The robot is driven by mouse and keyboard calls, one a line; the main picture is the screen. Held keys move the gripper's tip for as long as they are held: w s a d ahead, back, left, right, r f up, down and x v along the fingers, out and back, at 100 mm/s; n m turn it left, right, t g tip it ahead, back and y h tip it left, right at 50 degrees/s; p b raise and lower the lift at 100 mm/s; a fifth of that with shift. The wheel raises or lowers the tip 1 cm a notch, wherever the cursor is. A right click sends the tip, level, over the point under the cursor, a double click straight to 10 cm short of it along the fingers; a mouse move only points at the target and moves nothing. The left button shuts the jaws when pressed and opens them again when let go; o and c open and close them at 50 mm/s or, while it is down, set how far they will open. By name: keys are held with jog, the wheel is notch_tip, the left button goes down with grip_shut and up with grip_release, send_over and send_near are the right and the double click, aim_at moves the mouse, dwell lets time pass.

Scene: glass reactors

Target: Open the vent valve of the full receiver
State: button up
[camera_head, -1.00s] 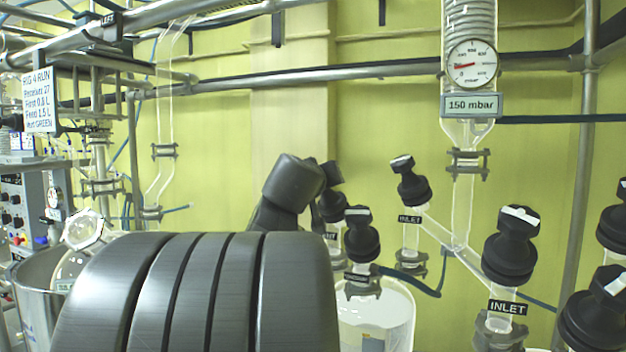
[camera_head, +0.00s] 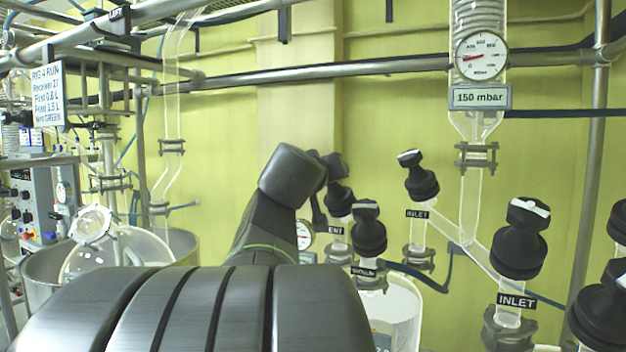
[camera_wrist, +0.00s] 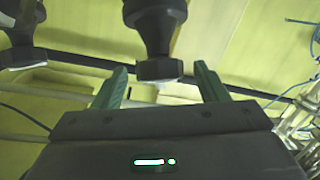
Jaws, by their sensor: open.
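A black valve with a "VENT"-like label, partly covered (camera_head: 338,201), stands behind my wrist in the head view. Its knobbed top is by the end of my arm. A glass receiver (camera_head: 405,305) shows low in the head view; my arm hides part of it, and I cannot tell its fill level. In the wrist view my gripper (camera_wrist: 160,72) is open, with two green fingers apart. A black valve handle (camera_wrist: 158,28) hangs with its flat-ended tip between or just beyond the fingertips; contact is not visible.
Another black valve (camera_head: 367,228) stands just right of the vent valve. Two valves labelled "INLET" (camera_head: 421,183) (camera_head: 519,240) stand further right. A gauge marked "150 mbar" (camera_head: 481,56) hangs above. A second black handle (camera_wrist: 18,40) is at left in the wrist view.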

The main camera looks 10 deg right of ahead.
jog(key=b+v, duration=0.1)
jog(key=v, duration=0.9)
jog(key=shift+b, duration=0.4)
jog(key=p+x, duration=0.3)
jog(key=x, duration=1)
jog(key=shift+w+d, duration=0.1)
jog(key=shift+w, duration=0.1)
jog(key=shift+w+d, duration=0.1)
jog(key=shift+w, duration=0.1)
jog(key=shift+s, duration=0.1)
